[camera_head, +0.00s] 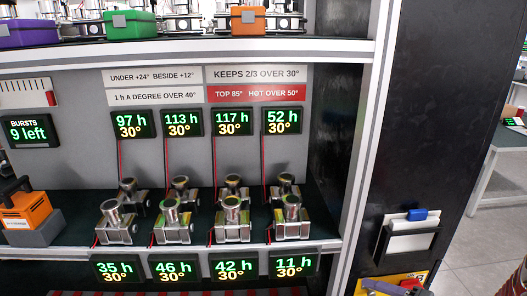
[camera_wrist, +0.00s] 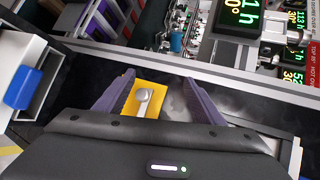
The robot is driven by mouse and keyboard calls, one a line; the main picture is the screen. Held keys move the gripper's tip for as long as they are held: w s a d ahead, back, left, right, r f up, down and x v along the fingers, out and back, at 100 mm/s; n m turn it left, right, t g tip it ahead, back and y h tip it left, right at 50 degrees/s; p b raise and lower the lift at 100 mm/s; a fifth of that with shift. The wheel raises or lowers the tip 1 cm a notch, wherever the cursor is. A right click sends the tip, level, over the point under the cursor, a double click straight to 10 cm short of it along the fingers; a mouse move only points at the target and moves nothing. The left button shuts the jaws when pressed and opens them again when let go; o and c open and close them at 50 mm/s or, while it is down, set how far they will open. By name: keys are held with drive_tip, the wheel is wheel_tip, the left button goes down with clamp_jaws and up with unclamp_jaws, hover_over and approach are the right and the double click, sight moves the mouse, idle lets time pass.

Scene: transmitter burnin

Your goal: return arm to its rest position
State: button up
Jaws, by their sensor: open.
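My gripper (camera_wrist: 159,80) shows in the wrist view, with its two purple fingers spread apart. A yellow plate with a rounded silver piece (camera_wrist: 146,98) shows between the fingers; no finger touches it, and I cannot tell how far beyond them it lies. The fingers point toward a dark panel at the rack's edge.
Purple, green and orange boxes (camera_head: 249,20) sit on the upper shelf. An orange device (camera_head: 26,212) stands at the left. Open floor (camera_head: 483,262) shows at the right.

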drive_tip(key=s+a+r+n+g+h, duration=0.1)
drive_tip(key=s+a+r+n+g, duration=0.25)
drive_tip(key=a, duration=0.35)
drive_tip(key=s+a+r+n+g+h, duration=0.25)
drive_tip(key=s+a+r+g, duration=0.2)
drive_tip(key=a, duration=0.35)
drive_tip(key=s+r+n+t+h, duration=0.3)
drive_tip(key=s+r, duration=0.4)
drive_tip(key=r, duration=0.3)
drive_tip(key=shift+s+a+r+n+h, duration=0.2)
drive_tip(key=shift+n+h, duration=0.4)
drive_tip(key=shift+h, duration=0.75)
drive_tip(key=shift+c, duration=0.2)
